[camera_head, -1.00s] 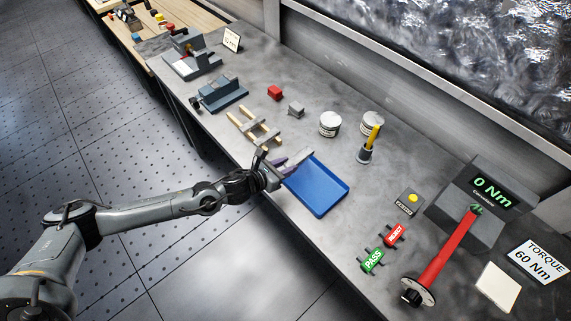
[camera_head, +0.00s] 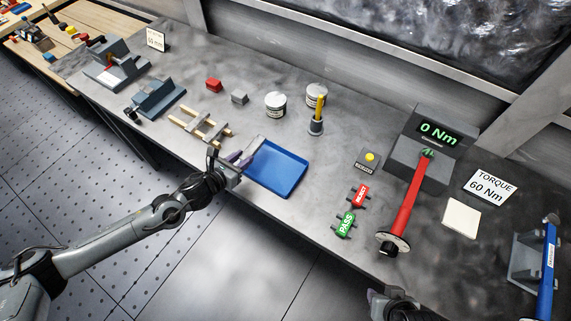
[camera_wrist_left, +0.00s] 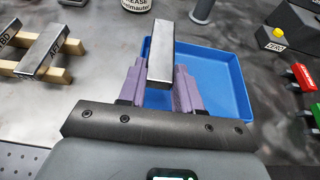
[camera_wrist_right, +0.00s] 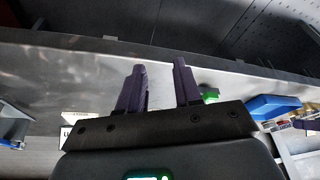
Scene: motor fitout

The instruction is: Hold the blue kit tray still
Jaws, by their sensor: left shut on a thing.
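The blue kit tray (camera_head: 285,165) lies flat on the grey bench near its front edge and looks empty. My left gripper (camera_head: 240,158) is at the tray's left end, its purple fingers shut on a grey metal bar (camera_wrist_left: 160,65). In the left wrist view the bar and fingers hide part of the tray (camera_wrist_left: 215,85). I cannot tell whether the bar touches the tray. My right gripper (camera_wrist_right: 160,88) is open and empty; in the head view only a dark part of it shows at the bottom edge.
A wooden rack (camera_head: 187,127) with metal bars stands left of the tray. Two tins and a yellow-handled tool (camera_head: 318,115) stand behind it. PASS (camera_head: 345,224) and REJECT (camera_head: 360,195) blocks and a red torque wrench (camera_head: 407,205) lie to the right. Bare bench lies between.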

